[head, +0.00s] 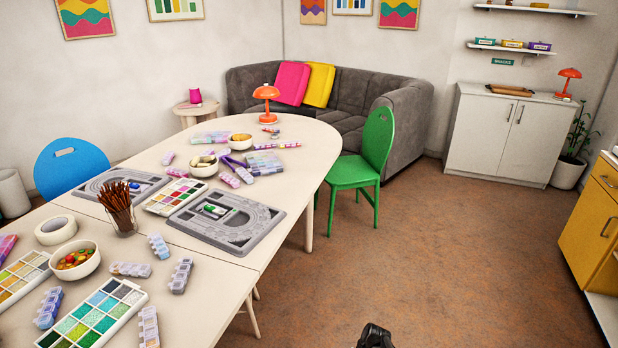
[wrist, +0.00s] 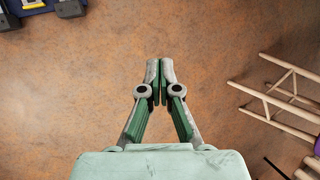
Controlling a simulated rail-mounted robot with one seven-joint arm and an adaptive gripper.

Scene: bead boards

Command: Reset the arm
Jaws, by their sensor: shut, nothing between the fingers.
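My gripper (wrist: 160,72) is shut and empty in the wrist view, its fingertips together above bare brown floor (wrist: 100,60). In the head view only a small dark part of my gripper (head: 375,337) shows at the bottom edge, right of the table and over open floor. The gripper touches nothing in the wrist view.
A long pale table (head: 300,150) with bead boards (head: 228,222), trays and bowls fills the left. A green chair (head: 362,165) stands at its right side. A white cabinet (head: 500,135) and yellow drawers (head: 590,215) stand right. Wooden legs (wrist: 275,100) show in the wrist view. Middle floor is clear.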

